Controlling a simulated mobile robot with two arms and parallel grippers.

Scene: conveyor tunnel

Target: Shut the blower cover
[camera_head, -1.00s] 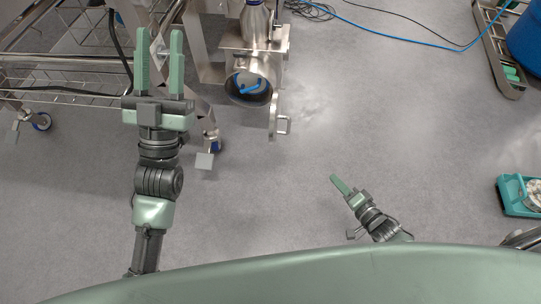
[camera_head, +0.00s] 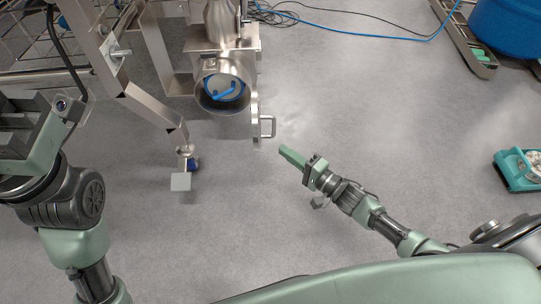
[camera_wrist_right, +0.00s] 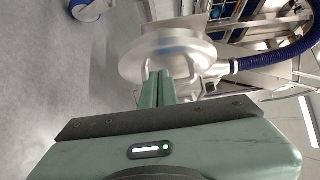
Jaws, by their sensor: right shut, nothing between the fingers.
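The blower is a steel housing (camera_head: 226,52) with a round opening (camera_head: 222,76) facing me and blue parts inside. Its cover (camera_head: 255,120) stands open, seen nearly edge-on at the right of the opening, with a bar handle (camera_head: 268,126) on its right face. My right gripper (camera_head: 283,151) is shut and empty, just below and right of the handle. In the right wrist view, the shut fingers (camera_wrist_right: 156,84) point at the round cover (camera_wrist_right: 165,50); contact cannot be told. My left gripper (camera_head: 40,125) is at the left edge, its fingers not clearly visible.
A steel frame (camera_head: 150,92) with a caster (camera_head: 192,163) stands left of the blower. Cables (camera_head: 345,29) lie on the floor behind. A teal container (camera_head: 519,170) and a blue drum (camera_head: 510,28) are at the right. The floor between them is clear.

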